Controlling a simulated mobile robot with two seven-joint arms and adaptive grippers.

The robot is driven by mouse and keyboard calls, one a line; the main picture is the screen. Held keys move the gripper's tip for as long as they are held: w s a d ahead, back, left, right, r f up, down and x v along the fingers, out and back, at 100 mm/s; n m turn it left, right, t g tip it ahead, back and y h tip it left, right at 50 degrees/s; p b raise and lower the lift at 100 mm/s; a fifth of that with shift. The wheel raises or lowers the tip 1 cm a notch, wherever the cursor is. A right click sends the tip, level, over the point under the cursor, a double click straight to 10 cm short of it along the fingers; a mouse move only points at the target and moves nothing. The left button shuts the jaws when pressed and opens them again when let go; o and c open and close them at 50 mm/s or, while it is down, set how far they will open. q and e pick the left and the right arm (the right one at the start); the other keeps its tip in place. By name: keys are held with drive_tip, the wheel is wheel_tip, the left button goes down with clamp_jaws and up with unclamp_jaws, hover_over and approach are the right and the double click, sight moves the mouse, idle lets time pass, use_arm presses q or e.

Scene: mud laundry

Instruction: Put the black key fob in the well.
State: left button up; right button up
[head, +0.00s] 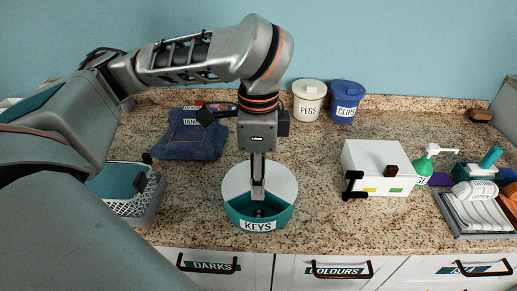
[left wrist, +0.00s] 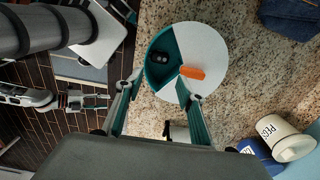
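The round teal container labelled KEYS (head: 232,211) stands on the counter, partly covered by a white lid (head: 283,181) with an orange tab (left wrist: 192,72). The open teal well (left wrist: 152,74) shows in its uncovered part. A small dark object, seemingly the black key fob (left wrist: 162,59), lies inside the well; it also shows in the head view (head: 258,212). My left gripper (head: 258,192) points down over the container. Its fingers are apart and empty in the left wrist view (left wrist: 160,87), one near the orange tab. My right gripper (left wrist: 88,102) shows over the floor; its opening is unclear.
Folded jeans (head: 190,140) and a basket (head: 128,207) are to the left. PEGS (head: 308,101) and CLIPS (head: 346,100) pots stand behind. A white box (head: 376,168) and a grey rack (head: 478,213) are to the right. Bare counter lies right of the container.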

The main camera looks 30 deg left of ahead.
use_arm(q)
wheel_tip(320, 180, up, 6)
drive_tip(key=p, duration=0.1)
use_arm(e)
drive_tip(key=shift+s+d+f+h, duration=0.2)
drive_tip(key=shift+s+d+f, duration=0.1)
drive_tip(key=shift+d, duration=0.15)
drive_tip(key=shift+s+d+f+h, duration=0.2)
drive_tip(key=shift+s+d+f, duration=0.05)
drive_tip(key=shift+d, duration=0.15)
drive_tip(key=shift+r, duration=0.1)
